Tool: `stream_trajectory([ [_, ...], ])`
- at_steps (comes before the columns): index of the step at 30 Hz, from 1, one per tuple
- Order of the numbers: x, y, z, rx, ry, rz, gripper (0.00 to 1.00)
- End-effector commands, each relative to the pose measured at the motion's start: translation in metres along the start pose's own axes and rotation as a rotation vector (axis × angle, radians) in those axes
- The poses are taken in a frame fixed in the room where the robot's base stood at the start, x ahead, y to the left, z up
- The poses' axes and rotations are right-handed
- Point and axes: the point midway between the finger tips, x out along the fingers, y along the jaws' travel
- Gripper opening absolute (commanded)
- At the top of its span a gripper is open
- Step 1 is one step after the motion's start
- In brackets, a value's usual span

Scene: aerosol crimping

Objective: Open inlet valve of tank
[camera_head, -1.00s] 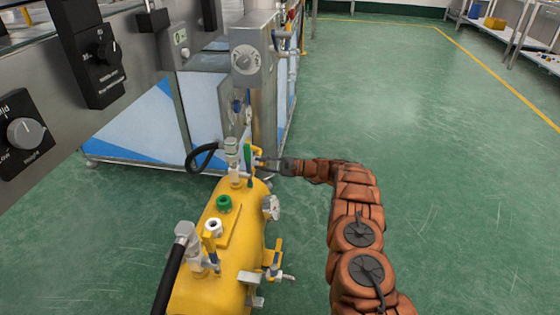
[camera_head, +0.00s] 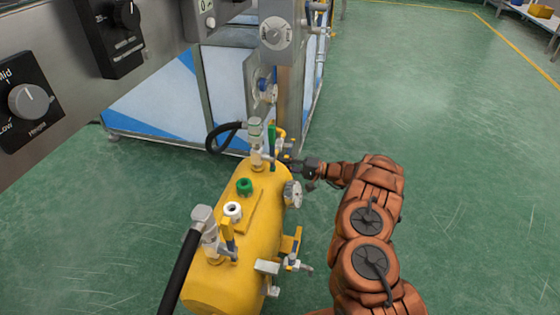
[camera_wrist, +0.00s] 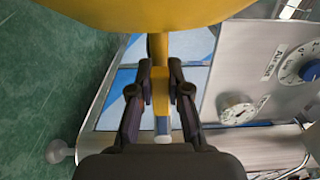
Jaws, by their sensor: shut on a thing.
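The yellow tank (camera_head: 225,275) lies in the lower middle of the head view, and its curved side fills the top of the wrist view (camera_wrist: 150,12). At its far end stand a valve with a green lever (camera_head: 272,142) and a black hose. My gripper (camera_head: 290,162) reaches that end from the right. In the wrist view its two dark fingers (camera_wrist: 160,88) are shut on a narrow yellow valve handle (camera_wrist: 160,80) with a pale tip, just below the tank. The fingertip contact is too small to make out in the head view.
A steel machine with blue-white panels (camera_head: 165,105) stands behind the tank, with a control box and dial (camera_head: 276,33) close to its far end. Green floor (camera_head: 450,150) is clear to the right.

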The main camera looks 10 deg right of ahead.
Motion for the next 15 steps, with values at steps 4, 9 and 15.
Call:
stream_trajectory([
  [4, -0.0037, 0.0024, 0.0008, -0.017, 0.003, 0.001, 0.00],
  [9, -0.0058, 0.0029, 0.0003, -0.021, 0.006, 0.001, 0.00],
  [15, -0.0065, 0.0034, 0.0000, -0.020, 0.007, 0.002, 0.00],
])
